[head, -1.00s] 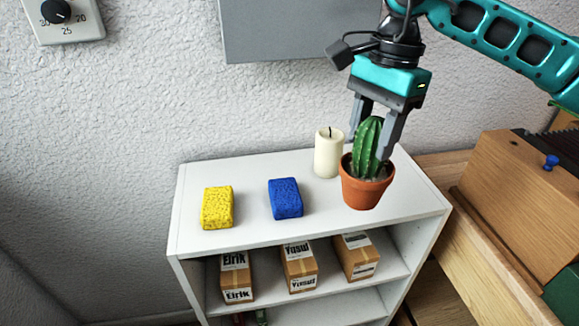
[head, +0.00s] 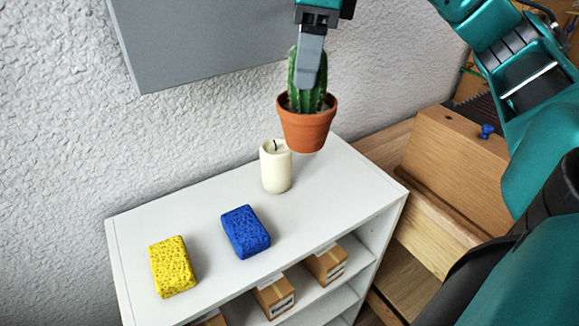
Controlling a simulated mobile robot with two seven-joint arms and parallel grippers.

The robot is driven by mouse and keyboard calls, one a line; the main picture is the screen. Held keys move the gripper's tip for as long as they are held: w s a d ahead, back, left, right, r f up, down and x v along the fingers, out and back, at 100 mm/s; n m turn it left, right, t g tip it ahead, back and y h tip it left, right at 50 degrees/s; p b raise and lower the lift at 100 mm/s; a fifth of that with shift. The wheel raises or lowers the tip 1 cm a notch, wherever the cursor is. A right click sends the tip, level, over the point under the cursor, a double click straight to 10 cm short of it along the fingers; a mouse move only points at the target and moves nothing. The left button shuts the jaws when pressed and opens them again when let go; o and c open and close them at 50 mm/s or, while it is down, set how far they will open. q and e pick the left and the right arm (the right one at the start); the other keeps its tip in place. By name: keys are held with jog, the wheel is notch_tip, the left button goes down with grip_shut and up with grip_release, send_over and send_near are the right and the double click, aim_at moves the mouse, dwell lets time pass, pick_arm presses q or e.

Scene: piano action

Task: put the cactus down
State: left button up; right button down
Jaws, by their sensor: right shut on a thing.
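The green cactus (head: 297,72) stands upright in a terracotta pot (head: 306,128). My right gripper (head: 309,75) comes down from the top of the view and is shut on the cactus. The pot appears held in the air above the back of the white shelf top (head: 325,190), behind and to the right of the candle. One gripper finger covers part of the cactus. My left gripper is not in view.
A cream candle (head: 276,168), a blue sponge (head: 246,231) and a yellow sponge (head: 172,267) stand on the shelf top. Its right part is clear. Cardboard boxes (head: 327,264) sit below. A grey panel (head: 190,40) is on the wall; a wooden box (head: 455,160) stands right.

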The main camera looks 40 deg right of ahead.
aim_at(304, 137)
notch_tip(304, 137, down, 4)
jog(key=shift+f+b, duration=0.15)
jog(key=shift+b, duration=0.95)
notch_tip(304, 137, down, 8)
jog(key=shift+f, duration=0.2)
notch_tip(304, 137, down, 5)
jog(key=shift+b, duration=0.4)
jog(key=shift+f, duration=0.2)
jog(key=c, duration=0.5)
grip_release()
jog(key=shift+r, duration=0.15)
